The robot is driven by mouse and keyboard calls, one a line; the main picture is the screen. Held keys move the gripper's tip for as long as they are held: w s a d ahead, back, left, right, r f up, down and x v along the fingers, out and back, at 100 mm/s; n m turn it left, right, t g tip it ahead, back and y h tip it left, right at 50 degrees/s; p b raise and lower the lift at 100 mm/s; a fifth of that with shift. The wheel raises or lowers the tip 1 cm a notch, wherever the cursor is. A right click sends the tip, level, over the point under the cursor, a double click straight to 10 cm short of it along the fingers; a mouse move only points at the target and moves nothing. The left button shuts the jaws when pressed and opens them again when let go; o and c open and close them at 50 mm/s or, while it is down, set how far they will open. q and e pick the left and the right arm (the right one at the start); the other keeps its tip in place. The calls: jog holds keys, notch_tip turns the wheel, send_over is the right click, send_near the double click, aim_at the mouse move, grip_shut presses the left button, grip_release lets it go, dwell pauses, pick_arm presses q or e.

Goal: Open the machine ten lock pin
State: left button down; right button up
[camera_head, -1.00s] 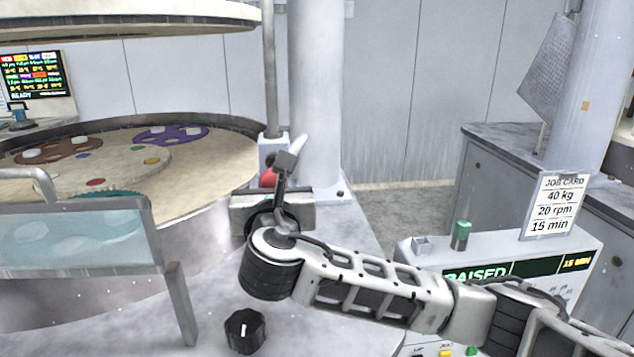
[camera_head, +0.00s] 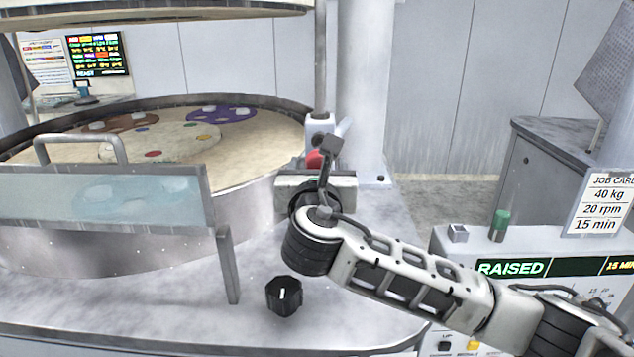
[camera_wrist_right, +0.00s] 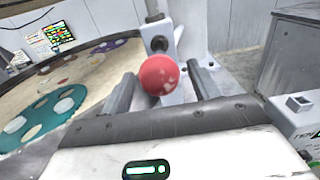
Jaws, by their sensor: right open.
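The lock pin shows a red ball knob (camera_head: 315,160) at the foot of the post beside the round platen. In the right wrist view the red knob (camera_wrist_right: 159,75) sits between the two fingers, in front of a pale block with a dark round hole. My right gripper (camera_head: 322,165) is at the knob, mostly hidden by its own wrist in the head view. In the wrist view the right gripper (camera_wrist_right: 160,88) is open, with a finger on each side of the knob. Contact cannot be made out. My left gripper is not in view.
The platen (camera_head: 240,140) with coloured carriers lies left of the post. A clear guard (camera_head: 120,205) stands in front of it. A black dial (camera_head: 284,296) is on the front ledge. A control panel (camera_head: 470,262) reading RAISED and a job card (camera_head: 598,205) are at right.

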pick_arm(q)
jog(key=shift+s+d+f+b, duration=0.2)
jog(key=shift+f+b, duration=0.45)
jog(key=shift+b, duration=0.55)
pick_arm(e)
jog(key=s+a, duration=0.1)
jog(key=s, duration=1.4)
jog(key=shift+s+a, duration=0.15)
jog(key=shift+s, duration=0.2)
